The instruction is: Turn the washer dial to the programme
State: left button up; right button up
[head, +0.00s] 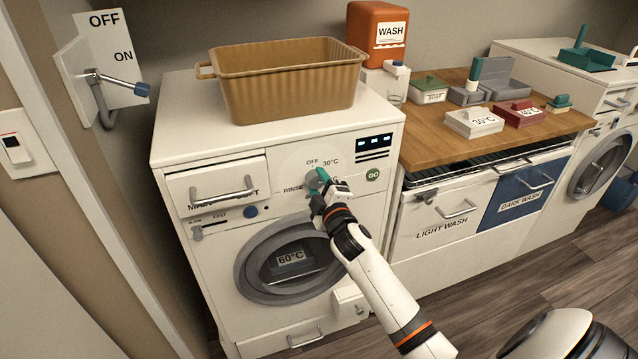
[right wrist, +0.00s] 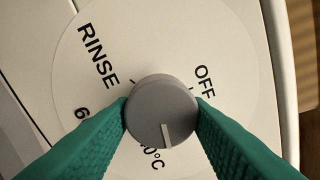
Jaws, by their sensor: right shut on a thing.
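The washer (head: 215,290) stands at the left with its dial on the front panel. In the right wrist view the dial (right wrist: 160,100) is a grey round knob with a pale pointer line, pointing down and slightly right. Around it I read RINSE at upper left, OFF at upper right, a "6" at lower left and a label ending "0°C" just below; green fingers hide the rest. My right gripper (head: 319,183) is shut on the dial, one finger on each side. A card (head: 291,258) reading 60°C shows at the washer door. My left gripper is not in view.
A tan basket (head: 290,85) sits on the washer top. A wooden counter (head: 560,124) with several boxes is at the right. A wall lever (head: 120,84) is at the left.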

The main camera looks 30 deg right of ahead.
jog(key=shift+m, duration=1)
jog(key=o, duration=1)
jog(key=v, duration=1.2)
jog(key=shift+a, duration=0.1)
